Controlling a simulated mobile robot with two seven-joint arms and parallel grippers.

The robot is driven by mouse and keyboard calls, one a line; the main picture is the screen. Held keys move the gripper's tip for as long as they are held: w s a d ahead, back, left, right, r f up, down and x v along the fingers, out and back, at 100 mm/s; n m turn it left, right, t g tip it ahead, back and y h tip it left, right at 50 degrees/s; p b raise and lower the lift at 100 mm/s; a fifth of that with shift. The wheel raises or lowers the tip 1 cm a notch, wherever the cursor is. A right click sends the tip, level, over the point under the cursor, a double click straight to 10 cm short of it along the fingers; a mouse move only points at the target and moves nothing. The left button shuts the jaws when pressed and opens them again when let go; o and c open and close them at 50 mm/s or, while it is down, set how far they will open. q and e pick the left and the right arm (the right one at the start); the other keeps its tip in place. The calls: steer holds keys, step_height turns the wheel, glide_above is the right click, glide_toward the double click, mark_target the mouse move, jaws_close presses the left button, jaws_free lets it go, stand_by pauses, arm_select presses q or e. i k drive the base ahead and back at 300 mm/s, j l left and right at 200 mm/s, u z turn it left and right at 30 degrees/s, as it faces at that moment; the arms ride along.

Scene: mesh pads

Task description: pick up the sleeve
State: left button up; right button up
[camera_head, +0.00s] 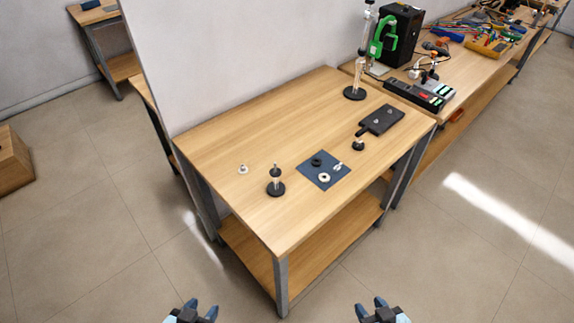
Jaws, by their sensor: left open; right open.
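No thing is plainly marked as the sleeve at this size, and I cannot tell which small part it is. A dark mat (307,169) on the wooden table bears a black ring (316,162), a pale ring (324,177) and a small light part (337,167). A small pale, metallic part (243,169) stands alone left of the mat. My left gripper (193,307) is open and empty at the bottom edge, in front of the table. My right gripper (371,305) is open and empty, also at the bottom edge. Both are apart from everything on the table.
A black-based post (276,188) stands near the front edge. A smaller black-based piece (358,145) and a dark flat plate (382,120) lie to the right. The table's left and middle (260,125) are mostly clear.

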mark_target(243, 170)
steer(key=i+j+z, duration=0.15)
steer(key=j+z, duration=0.2)
steer(key=z, duration=0.15)
steer(key=i+j+z, duration=0.1)
steer(key=j+z, duration=0.85)
steer(key=j, duration=0.5)
steer(key=j+z, duration=0.15)
steer(key=j, duration=0.4)
steer(key=k+j+z, duration=0.1)
steer(key=j, duration=0.4)
steer(key=k+j, duration=0.1)
steer(key=j, duration=1.15)
steer(key=k+j, duration=0.15)
steer(key=j, duration=1.15)
steer(key=k+z, duration=0.05)
